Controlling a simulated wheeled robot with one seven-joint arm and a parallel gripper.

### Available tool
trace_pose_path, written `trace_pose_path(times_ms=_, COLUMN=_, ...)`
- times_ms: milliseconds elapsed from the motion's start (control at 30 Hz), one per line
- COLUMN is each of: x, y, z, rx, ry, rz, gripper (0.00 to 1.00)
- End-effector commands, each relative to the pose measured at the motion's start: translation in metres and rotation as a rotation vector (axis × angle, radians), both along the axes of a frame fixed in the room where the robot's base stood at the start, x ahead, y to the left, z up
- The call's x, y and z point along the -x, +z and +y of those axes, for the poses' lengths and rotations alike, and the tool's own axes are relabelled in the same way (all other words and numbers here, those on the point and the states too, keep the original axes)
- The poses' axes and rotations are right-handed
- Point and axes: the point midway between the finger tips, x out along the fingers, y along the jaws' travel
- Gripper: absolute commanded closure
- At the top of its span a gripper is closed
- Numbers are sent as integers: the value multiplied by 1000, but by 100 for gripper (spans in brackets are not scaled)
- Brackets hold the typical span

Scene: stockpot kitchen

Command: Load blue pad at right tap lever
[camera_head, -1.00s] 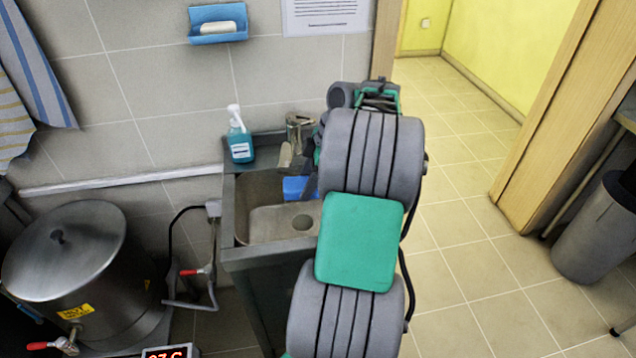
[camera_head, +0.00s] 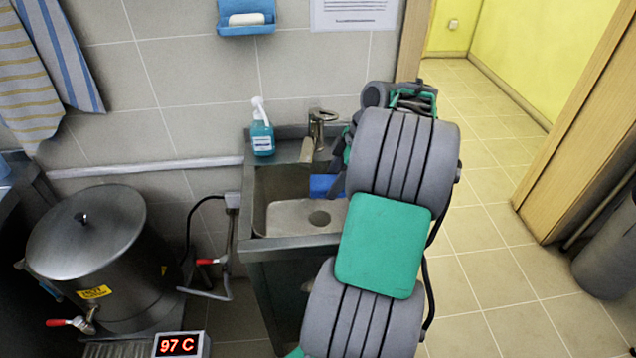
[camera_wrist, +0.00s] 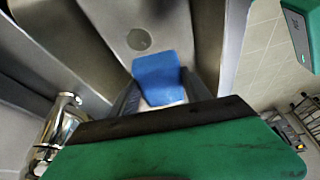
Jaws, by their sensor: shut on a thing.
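The blue pad (camera_head: 324,185) shows over the sink basin, beside my arm. In the wrist view the blue pad (camera_wrist: 158,78) sits between the two dark fingers of my gripper (camera_wrist: 162,92), which is shut on it. In the head view my arm hides most of the gripper. The right tap lever (camera_head: 206,262) is red, on a pipe between the steel pot and the sink. Another red lever (camera_head: 58,322) is on the tap at the pot's front left. Both levers are well to the left of the pad.
The sink (camera_head: 262,225) has a chrome faucet (camera_head: 318,128) and a blue soap bottle (camera_head: 262,130) at its back. A lidded steel pot (camera_head: 95,265) stands left, with a display (camera_head: 180,344) reading 97 C. Open tiled floor (camera_head: 490,270) lies right.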

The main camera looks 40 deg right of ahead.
Motion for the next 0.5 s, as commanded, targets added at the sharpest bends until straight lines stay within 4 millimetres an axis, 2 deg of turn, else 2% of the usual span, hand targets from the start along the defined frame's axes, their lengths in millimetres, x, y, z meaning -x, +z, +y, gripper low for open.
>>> trace_pose_path(times_ms=500, x=44, y=0, z=-19, rx=1, ry=-1, rz=1, gripper=77)
